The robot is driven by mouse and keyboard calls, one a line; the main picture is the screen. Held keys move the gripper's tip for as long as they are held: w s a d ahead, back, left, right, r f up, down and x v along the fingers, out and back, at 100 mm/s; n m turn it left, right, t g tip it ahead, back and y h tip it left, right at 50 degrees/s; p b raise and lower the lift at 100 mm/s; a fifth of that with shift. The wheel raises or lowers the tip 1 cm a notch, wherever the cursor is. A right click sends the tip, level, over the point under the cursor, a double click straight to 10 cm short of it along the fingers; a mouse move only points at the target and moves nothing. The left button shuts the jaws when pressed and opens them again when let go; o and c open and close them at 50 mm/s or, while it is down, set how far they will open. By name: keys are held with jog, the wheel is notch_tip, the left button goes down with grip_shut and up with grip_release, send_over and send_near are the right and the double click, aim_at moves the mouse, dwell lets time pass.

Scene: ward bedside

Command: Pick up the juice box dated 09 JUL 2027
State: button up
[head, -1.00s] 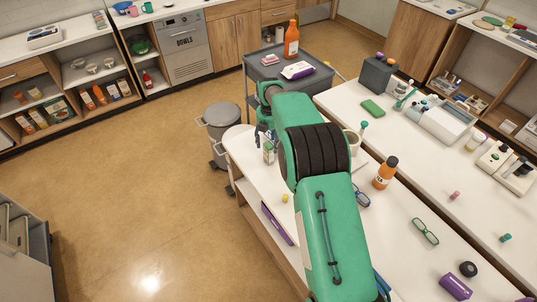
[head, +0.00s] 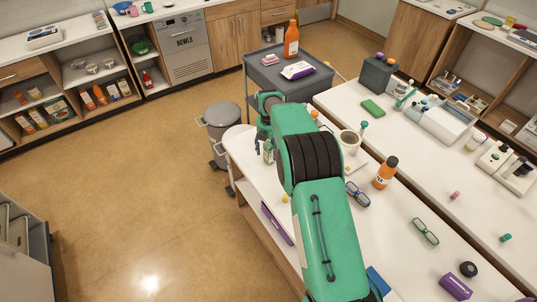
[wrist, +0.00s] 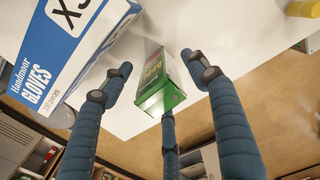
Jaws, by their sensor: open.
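A small green and white juice box (wrist: 160,98) stands on the white table (wrist: 215,28) between the spread fingers of my gripper (wrist: 165,95) in the wrist view. No finger clearly touches it, and I cannot read a date on it. In the head view the juice box (head: 268,153) shows small at the table's far left end, beside my gripper (head: 261,140). My gripper is open and empty, its blue fingers around the box. My arm hides part of the table.
A blue and white glove box (wrist: 65,45) stands close at the left in the wrist view. A yellow object (wrist: 303,8) is at the upper right. The table edge is close to the box. A grey bin (head: 222,120) stands on the floor beside the table.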

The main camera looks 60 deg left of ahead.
aim_at(268, 145)
dwell(0.3)
jog(key=c, duration=1.4)
jog(key=shift+r, duration=0.15)
jog(key=shift+c, duration=0.2)
jog(key=shift+r, duration=1.7)
jog(key=s+d, duration=0.3)
jog(key=d, duration=0.4)
jog(key=s+d+r, duration=0.1)
jog(key=s+d, duration=0.3)
jog(key=d, duration=0.3)
jog(key=shift+d+r, duration=0.15)
jog(key=shift+d, duration=0.05)
jog(key=shift+w, duration=0.1)
